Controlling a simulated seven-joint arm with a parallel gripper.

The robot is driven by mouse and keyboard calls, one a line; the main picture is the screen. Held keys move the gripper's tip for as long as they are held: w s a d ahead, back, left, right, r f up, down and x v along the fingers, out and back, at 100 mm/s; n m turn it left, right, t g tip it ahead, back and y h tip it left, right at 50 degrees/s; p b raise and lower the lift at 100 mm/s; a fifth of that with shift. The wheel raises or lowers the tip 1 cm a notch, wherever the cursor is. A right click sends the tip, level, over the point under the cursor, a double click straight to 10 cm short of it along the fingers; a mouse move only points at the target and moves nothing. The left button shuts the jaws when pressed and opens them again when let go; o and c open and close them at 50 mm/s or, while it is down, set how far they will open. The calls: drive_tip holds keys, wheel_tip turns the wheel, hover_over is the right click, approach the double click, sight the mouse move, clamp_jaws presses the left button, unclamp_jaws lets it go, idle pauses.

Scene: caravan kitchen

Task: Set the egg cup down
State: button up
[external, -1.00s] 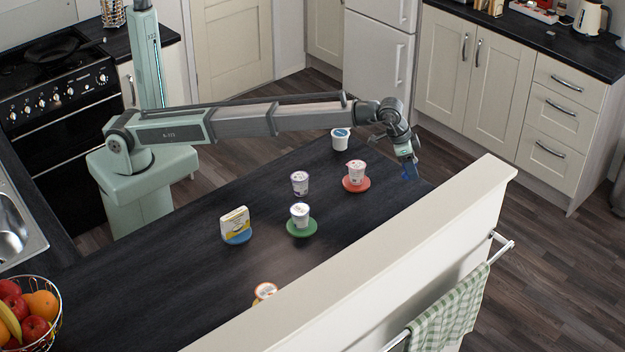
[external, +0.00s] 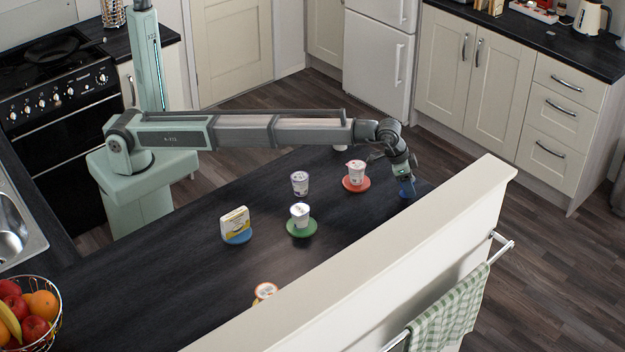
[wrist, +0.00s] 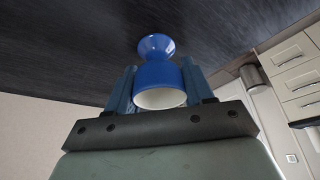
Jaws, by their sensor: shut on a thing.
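The blue egg cup (wrist: 158,75) is between the two fingers of my gripper (wrist: 158,88) in the wrist view. Its white inside faces the camera and its flared foot points away, toward the dark worktop. In the external view the egg cup (external: 407,189) is a small blue shape at the worktop's far right end, below my gripper (external: 404,180). My gripper is shut on it. The foot is at or very close to the worktop; I cannot tell whether it touches.
A pot on a red coaster (external: 357,184) stands just left of my gripper. A pot on a green coaster (external: 302,228), another pot (external: 300,183) and a carton on a blue coaster (external: 237,238) stand further left. A raised cream ledge (external: 400,240) runs along the near side.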

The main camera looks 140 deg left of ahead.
drive_tip(key=o, duration=1)
drive_tip(key=shift+o, duration=0.2)
drive_tip(key=v, duration=1.2)
drive_tip(key=shift+r, duration=0.15)
